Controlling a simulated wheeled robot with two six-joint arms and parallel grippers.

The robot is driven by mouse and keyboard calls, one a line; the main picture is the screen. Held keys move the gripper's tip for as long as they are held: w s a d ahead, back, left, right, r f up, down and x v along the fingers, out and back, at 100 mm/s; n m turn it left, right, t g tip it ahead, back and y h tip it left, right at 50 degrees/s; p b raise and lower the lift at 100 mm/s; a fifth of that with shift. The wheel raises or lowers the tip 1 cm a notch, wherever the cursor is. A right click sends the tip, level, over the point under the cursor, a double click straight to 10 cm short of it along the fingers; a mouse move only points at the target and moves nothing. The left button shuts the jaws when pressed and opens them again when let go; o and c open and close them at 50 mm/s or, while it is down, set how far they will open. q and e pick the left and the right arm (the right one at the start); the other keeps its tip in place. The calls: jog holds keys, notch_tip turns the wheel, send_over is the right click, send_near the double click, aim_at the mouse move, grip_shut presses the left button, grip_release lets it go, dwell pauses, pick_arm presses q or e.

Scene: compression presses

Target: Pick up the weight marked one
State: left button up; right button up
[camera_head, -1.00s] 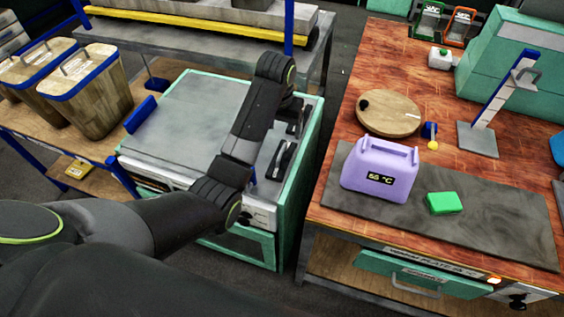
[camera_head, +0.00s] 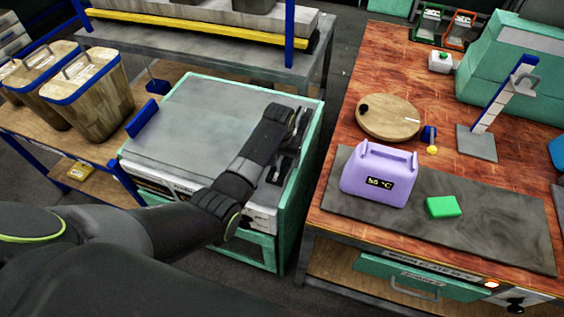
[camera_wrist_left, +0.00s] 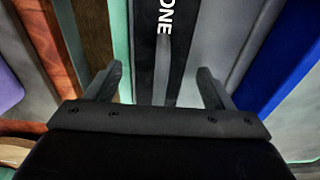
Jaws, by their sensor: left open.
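The weight marked ONE (camera_wrist_left: 164,45) is a dark bar with white lettering in the left wrist view, seen lying between the two fingers. My left gripper (camera_wrist_left: 160,78) is open, and nothing is held between its fingertips. In the head view the gripper (camera_head: 284,152) points down at the right side of the grey-topped press cabinet, over dark pieces there. My own wrist covers much of that spot, so the lettering does not show in the head view. Whether the fingers touch the weight cannot be told. My right gripper is not in view.
Right of the cabinet (camera_head: 195,120), across a gap, stands a wooden bench (camera_head: 345,130). It carries a purple container (camera_head: 378,172), a green block (camera_head: 443,207) and a round wooden board (camera_head: 388,116). Wooden bins (camera_head: 95,95) stand at left; a blue panel (camera_wrist_left: 285,55) is beside the gripper.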

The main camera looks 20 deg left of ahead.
pick_arm(q)
jog(key=shift+f, duration=0.45)
grip_shut()
jog(key=shift+w+r, duration=0.15)
jog(key=shift+w, duration=0.05)
